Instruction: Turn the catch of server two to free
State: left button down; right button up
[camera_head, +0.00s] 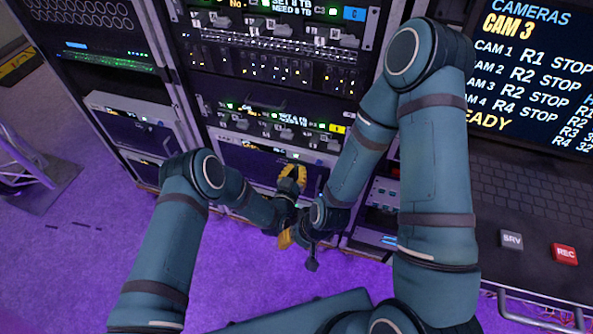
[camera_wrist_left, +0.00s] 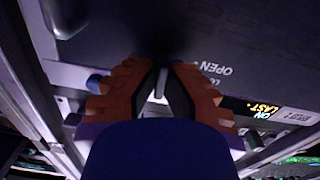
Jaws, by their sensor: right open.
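In the head view my left gripper (camera_head: 292,174) is at the dark front panel (camera_head: 245,163) of the lowest visible unit in the middle rack. In the left wrist view its orange fingers (camera_wrist_left: 160,88) stand close together, one on each side of a small pale lever, the catch (camera_wrist_left: 160,82). I cannot tell if they press on it. Printed "OPEN" lettering (camera_wrist_left: 224,69) lies upside down right of the catch, with a small amber display (camera_wrist_left: 250,106) below it. My right gripper (camera_head: 285,240) is lower in the head view, open and partly hidden by arm parts. No server number is readable.
More rack units with green and amber lights (camera_head: 280,75) stand above the panel. A left rack (camera_head: 130,115) stands beside it. A monitor (camera_head: 535,70) and a desk with SRV and REC buttons (camera_head: 564,253) are at the right. Purple floor (camera_head: 80,250) is clear at the lower left.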

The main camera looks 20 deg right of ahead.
pick_arm(q)
jog(key=n, duration=0.4)
jog(key=shift+a, duration=0.1)
jog(key=n, duration=0.4)
jog(key=shift+w+f+n, duration=0.1)
jog(key=shift+n, duration=0.2)
jog(key=n, duration=0.4)
jog(key=shift+n, duration=2.1)
jog(key=c, duration=1.1)
grip_release()
jog(key=shift+f, duration=0.1)
